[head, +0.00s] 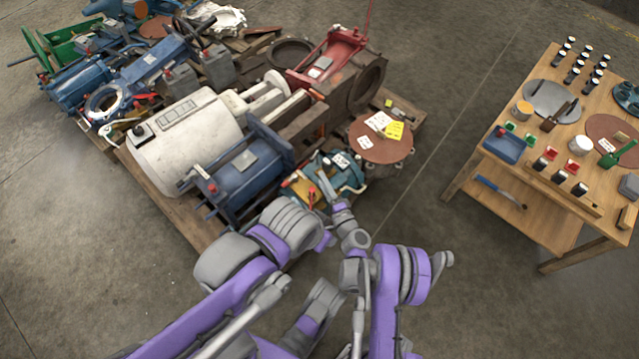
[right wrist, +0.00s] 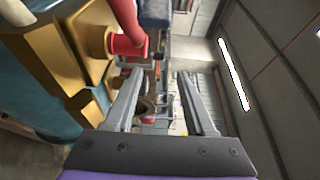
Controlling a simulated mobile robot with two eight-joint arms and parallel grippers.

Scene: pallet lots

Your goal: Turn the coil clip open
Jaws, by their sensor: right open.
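My right gripper (head: 326,188) is open, beside the teal machine (head: 348,178) at the pallet's front edge. In the right wrist view its two fingers (right wrist: 160,80) are spread with a gap between them. A brass-coloured block (right wrist: 65,50) with a red round fitting (right wrist: 128,46) stands close on the left, beside the left finger. I cannot tell for certain which part is the coil clip. A small brownish round part (right wrist: 146,106) shows between the fingers; I cannot tell whether it is near them. My left gripper cannot be made out.
A wooden pallet (head: 180,217) carries a white cylindrical motor (head: 190,140), a blue machine (head: 245,172) and a round brown plate (head: 378,150) with paper tags. A wooden table (head: 470,170) with small parts stands at right. Bare floor lies between.

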